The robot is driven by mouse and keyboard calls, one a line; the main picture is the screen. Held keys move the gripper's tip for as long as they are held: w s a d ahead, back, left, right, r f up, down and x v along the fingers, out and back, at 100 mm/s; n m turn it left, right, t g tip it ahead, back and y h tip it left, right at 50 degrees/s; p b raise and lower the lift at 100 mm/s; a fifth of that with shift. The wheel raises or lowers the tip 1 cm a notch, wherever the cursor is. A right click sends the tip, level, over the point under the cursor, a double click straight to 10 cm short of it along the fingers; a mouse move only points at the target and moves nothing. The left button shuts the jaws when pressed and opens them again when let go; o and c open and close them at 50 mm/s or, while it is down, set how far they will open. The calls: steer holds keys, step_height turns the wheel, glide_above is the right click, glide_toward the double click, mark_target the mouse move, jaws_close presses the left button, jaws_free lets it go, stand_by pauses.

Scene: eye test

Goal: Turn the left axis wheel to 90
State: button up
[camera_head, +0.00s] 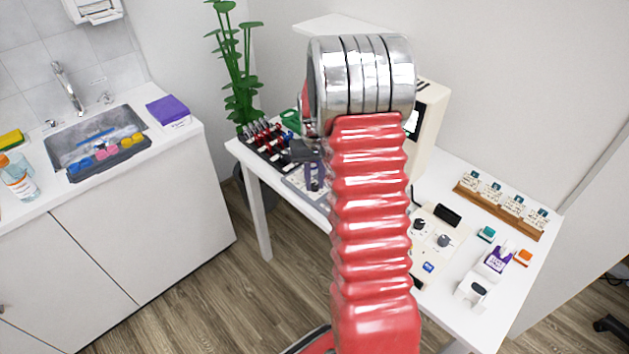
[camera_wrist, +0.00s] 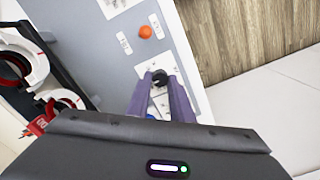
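A small black round knob (camera_wrist: 160,77) stands on a white card on a grey board (camera_wrist: 112,50) in the wrist view; it may be the left axis wheel, but I cannot read any label. My gripper (camera_wrist: 160,84) has two purple fingers, standing apart with the knob between or just beyond their tips. I cannot tell whether they press on it. In the head view my gripper (camera_head: 314,178) is over the same board (camera_head: 296,181) at the table's left part, partly hidden by my red arm. The knob is not clear there, and its angle is unreadable.
An orange knob (camera_wrist: 145,32) is on the board between small white labels. A black rack (camera_head: 262,152) with red-handled lenses stands beside the board. A cream device (camera_head: 430,120), a two-knob panel (camera_head: 436,218) and a wooden card rack (camera_head: 500,211) are further right on the white table.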

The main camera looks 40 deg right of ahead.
mark_target(314, 184)
steer(key=o, duration=0.5)
steer(key=shift+c, duration=0.2)
steer(key=shift+r, duration=0.15)
step_height(314, 184, up, 14)
steer(key=shift+f, duration=0.25)
stand_by(0.5)
steer(key=s+a+r+n+t, duration=0.2)
steer(key=s+a+r, duration=0.2)
steer(key=s+a, duration=0.7)
steer(key=s+a+r+n+t, duration=0.3)
steer(key=s+a+r, duration=0.2)
steer(key=s+a, duration=0.6)
steer(key=a, duration=0.4)
steer(key=shift+s+a+t, duration=0.2)
steer(key=shift+a+t, duration=0.1)
steer(key=shift+a, duration=0.05)
